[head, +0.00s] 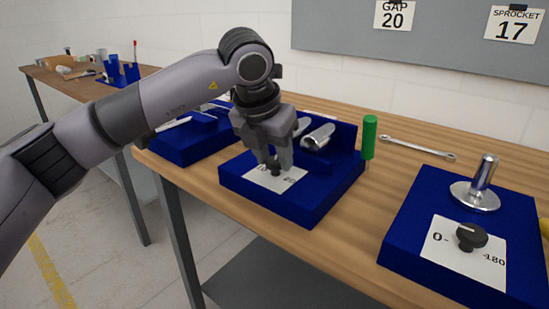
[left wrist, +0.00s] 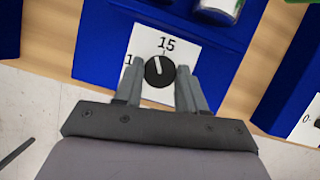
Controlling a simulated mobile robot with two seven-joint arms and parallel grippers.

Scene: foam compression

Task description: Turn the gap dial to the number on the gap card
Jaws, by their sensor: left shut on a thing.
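The gap card (head: 394,15) hangs on the grey board and reads GAP 20. The dial (left wrist: 160,71) is a round black knob on a white number plate (left wrist: 187,50) set in the blue middle fixture (head: 312,208). In the left wrist view its white line points up and slightly left, a little left of the 15. A number at the plate's left is partly hidden. My left gripper (head: 277,160) reaches down over the plate, its fingers on either side of the knob, shut on it. My right gripper is in neither view.
Another blue fixture (head: 407,228) at the right has a black knob (head: 471,236) and a metal post (head: 484,175). A green-handled tool (head: 369,137) and a wrench (head: 417,148) are on the wooden bench. A sprocket card (head: 514,25) reads 17.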

